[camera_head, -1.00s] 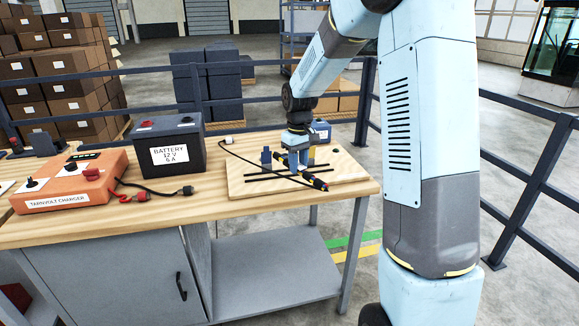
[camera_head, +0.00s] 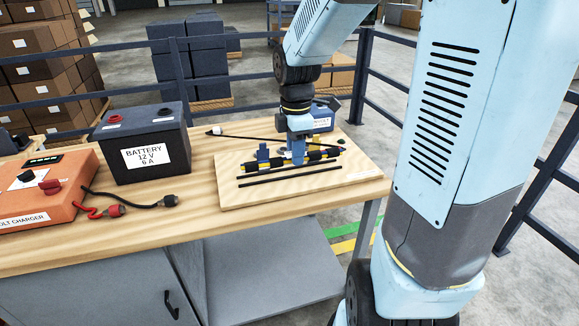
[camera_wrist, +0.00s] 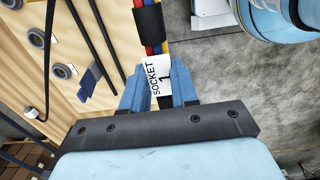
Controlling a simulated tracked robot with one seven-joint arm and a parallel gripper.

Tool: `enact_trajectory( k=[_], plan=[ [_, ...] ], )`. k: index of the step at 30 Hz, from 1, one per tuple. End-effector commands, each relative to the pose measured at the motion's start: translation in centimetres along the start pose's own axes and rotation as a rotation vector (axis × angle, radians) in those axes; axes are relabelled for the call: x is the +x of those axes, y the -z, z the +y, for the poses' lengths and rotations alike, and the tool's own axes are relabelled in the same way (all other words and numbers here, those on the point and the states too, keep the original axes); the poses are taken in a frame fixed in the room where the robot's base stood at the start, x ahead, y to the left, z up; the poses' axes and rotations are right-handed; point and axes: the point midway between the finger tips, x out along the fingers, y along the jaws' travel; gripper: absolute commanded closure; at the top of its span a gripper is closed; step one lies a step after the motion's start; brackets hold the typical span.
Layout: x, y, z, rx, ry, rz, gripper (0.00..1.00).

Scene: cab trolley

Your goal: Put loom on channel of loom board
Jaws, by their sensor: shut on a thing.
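My gripper (camera_head: 297,153) is shut on the loom, a bundle of red, yellow and blue wires with black sleeves (camera_head: 316,156). In the wrist view the blue fingers (camera_wrist: 160,90) grip it at a white "SOCKET 1" label (camera_wrist: 158,77), with a black sleeve (camera_wrist: 149,25) beyond. The loom board (camera_head: 228,194) is a pale wooden plate on the bench. Two black strips edge its channel (camera_head: 290,174). The loom lies nearly in line with these strips, towards their far side in the head view.
A blue clip (camera_head: 263,156) stands on the board, with a thin black cable (camera_head: 240,136) behind. A battery (camera_head: 145,145) and an orange charger (camera_head: 45,190) with leads stand left. Bare bench (camera_head: 185,215) lies in front.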

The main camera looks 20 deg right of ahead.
Motion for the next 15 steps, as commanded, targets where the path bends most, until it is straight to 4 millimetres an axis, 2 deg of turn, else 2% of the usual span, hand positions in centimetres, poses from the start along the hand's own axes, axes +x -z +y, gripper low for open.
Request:
enact_trajectory(
  k=[15],
  plan=[
    [3.4,-1.9,7.3,0.003,0.002,0.002,1.00]
  ],
)
